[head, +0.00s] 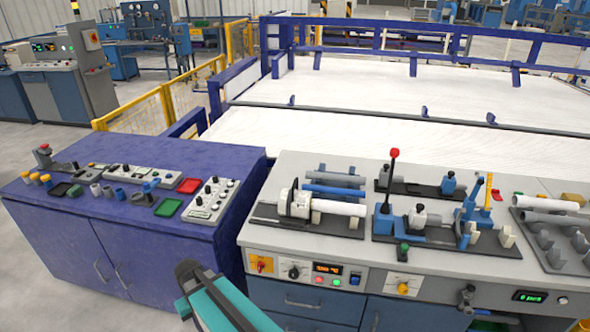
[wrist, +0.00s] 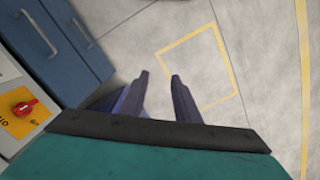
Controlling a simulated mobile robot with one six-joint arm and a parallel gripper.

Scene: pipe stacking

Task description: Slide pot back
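My gripper (wrist: 161,76) shows in the wrist view with its two dark fingers apart and only floor between them. In the head view my teal wrist and dark gripper (head: 187,270) are low at the centre left, in front of the gap between the purple cabinet and the grey bench. No thing can be named as the pot for sure. A light control panel (head: 211,201) with small knobs or sliders lies on the purple cabinet's right part, above and behind my gripper. A longer panel (head: 143,177) lies behind it. Their controls are too small to tell apart.
The purple cabinet top (head: 100,215) also bears red and green trays and small colored parts. The grey bench (head: 300,238) at right holds pipes, fixtures and a red-topped lever (head: 394,154). Its blue drawers show in the wrist view (wrist: 48,45). Floor (wrist: 200,25) below my gripper is clear.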

